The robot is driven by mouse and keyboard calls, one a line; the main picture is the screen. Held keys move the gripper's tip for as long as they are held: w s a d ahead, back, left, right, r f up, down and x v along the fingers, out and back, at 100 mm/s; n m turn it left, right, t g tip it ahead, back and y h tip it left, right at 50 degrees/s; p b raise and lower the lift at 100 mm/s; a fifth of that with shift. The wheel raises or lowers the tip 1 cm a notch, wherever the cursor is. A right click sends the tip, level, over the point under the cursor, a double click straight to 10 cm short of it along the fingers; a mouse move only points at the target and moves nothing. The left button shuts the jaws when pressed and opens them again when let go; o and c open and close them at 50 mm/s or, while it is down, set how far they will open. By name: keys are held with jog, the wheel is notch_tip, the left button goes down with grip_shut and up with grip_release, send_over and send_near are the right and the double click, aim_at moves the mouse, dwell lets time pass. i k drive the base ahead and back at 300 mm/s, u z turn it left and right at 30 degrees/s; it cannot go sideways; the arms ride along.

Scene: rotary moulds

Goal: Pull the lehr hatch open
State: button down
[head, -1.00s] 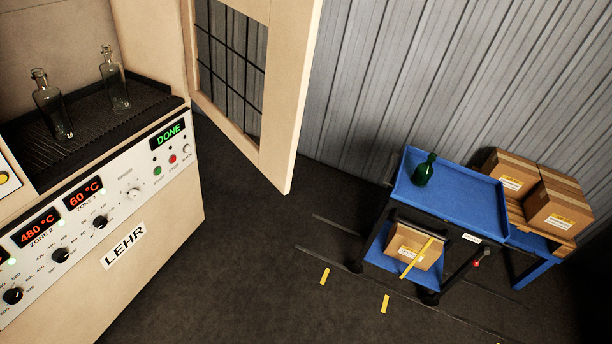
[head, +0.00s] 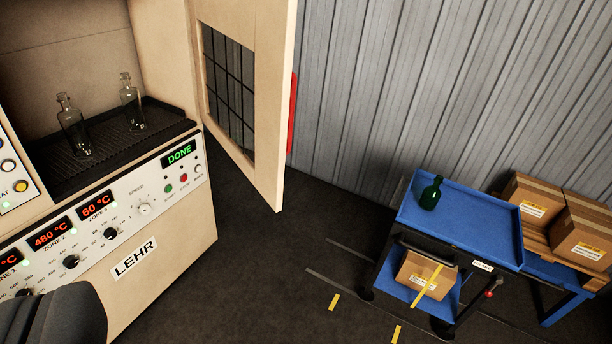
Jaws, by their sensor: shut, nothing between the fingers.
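The lehr (head: 165,235) is a cream cabinet on the left with a "LEHR" plate and a display reading DONE. Its hatch (head: 268,120) is a cream-framed door with a dark gridded window (head: 229,95). It stands swung wide open to the right of the chamber. A red handle (head: 292,112) shows past the hatch's outer edge, partly hidden by the frame. My gripper's fingers are not in view; a dark rounded part of my arm shows at the lower left.
A blue cart (head: 455,235) with a green bottle (head: 431,193) on top and a carton (head: 425,275) below stands at the right. More cartons (head: 584,235) sit behind it. A corrugated wall (head: 400,90) closes the back. Dark floor (head: 250,270) is clear between lehr and cart.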

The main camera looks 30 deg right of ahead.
aim_at(266, 28)
jog(key=z, duration=0.15)
jog(key=i, duration=1)
jog(key=u, duration=0.05)
